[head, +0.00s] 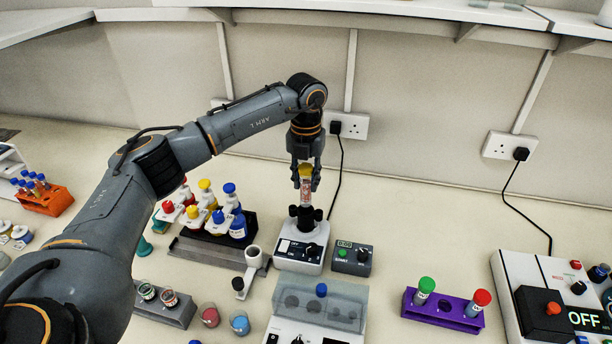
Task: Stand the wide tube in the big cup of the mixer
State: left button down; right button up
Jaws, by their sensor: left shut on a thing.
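My left gripper (306,174) comes down from above and is shut on a yellow-capped tube (306,186), which looks wide, with a pale label and reddish marks. The tube is upright over the mixer (298,254), a white box with a dark front panel and black cups (305,217) on top. The tube's lower end is at the black cups. I cannot tell whether it is inside the big cup or just above it. My right gripper is not in view.
A small grey control box (351,259) stands right of the mixer. In front is a device with a clear lid (320,302). A purple rack (443,308) stands at the right.

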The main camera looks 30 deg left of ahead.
aim_at(306, 199)
pick_arm(q)
notch_tip(306, 199, down, 2)
jog(key=shift+f+b, duration=0.25)
jog(key=shift+b, duration=0.35)
jog(key=shift+f+b, duration=0.4)
jog(key=shift+f, duration=0.2)
jog(key=shift+f+b, duration=0.3)
jog(key=shift+f, duration=0.35)
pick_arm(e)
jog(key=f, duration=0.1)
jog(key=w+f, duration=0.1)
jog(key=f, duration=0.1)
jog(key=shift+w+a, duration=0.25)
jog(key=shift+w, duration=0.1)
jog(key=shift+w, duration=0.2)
pick_arm(q)
jog(key=shift+f, duration=0.2)
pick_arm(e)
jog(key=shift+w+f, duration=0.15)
pick_arm(q)
jog(key=shift+f+b, duration=0.6)
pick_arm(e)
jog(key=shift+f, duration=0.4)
